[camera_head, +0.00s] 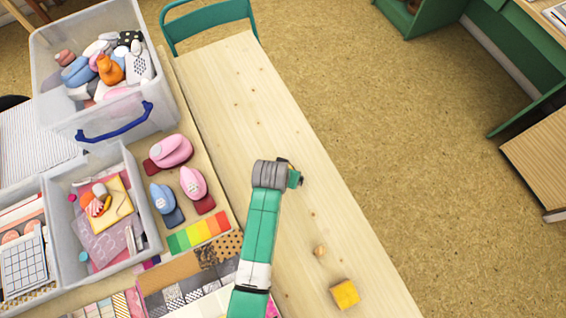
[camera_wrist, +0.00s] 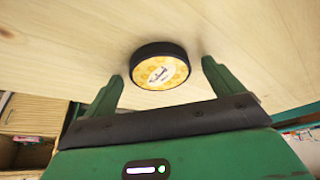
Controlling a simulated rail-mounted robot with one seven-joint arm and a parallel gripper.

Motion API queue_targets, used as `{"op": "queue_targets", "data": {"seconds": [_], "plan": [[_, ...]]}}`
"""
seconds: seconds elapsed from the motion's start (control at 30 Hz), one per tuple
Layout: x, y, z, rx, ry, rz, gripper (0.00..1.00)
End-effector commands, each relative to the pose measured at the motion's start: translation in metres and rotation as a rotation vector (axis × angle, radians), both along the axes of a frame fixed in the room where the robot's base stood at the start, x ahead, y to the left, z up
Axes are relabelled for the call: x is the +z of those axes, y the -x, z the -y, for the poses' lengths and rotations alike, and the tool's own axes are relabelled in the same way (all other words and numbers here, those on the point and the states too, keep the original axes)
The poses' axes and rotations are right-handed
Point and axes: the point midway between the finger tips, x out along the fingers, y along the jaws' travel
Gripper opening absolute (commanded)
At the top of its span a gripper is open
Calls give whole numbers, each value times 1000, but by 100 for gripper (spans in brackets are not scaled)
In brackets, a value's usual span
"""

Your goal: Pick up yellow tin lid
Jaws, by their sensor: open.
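The yellow tin lid is a round disc (camera_wrist: 162,73) with a black side and a yellow patterned face with lettering. In the wrist view it is at upper centre, against the pale wood table, with its printed face toward the camera. My gripper (camera_wrist: 162,69) is open, with one green finger on each side of the lid and a visible gap at each side. I cannot tell how deep the lid is between the fingers. In the head view my gripper (camera_head: 296,179) is over the wood table (camera_head: 235,90), and my arm mostly hides the lid.
Pink punches (camera_head: 170,151), clear bins (camera_head: 120,115) and patterned papers (camera_head: 190,290) crowd the left. The table beyond my gripper is clear.

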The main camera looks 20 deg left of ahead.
Motion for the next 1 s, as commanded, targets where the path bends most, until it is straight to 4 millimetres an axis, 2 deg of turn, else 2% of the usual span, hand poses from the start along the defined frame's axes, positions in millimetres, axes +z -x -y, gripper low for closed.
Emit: {"op": "queue_targets", "data": {"seconds": [0.1, 0.3, 0.37, 0.57, 0.63, 0.9, 1.0], "plan": [[1, 0, 0, 0, 0, 0, 92], [1, 0, 0, 0, 0, 0, 53], [1, 0, 0, 0, 0, 0, 45], [2, 0, 0, 0, 0, 0, 44], [7, 0, 0, 0, -1, 1, 44], [70, -1, -1, 0, -1, 4, 44], [88, 0, 0, 0, -1, 2, 44]]}}
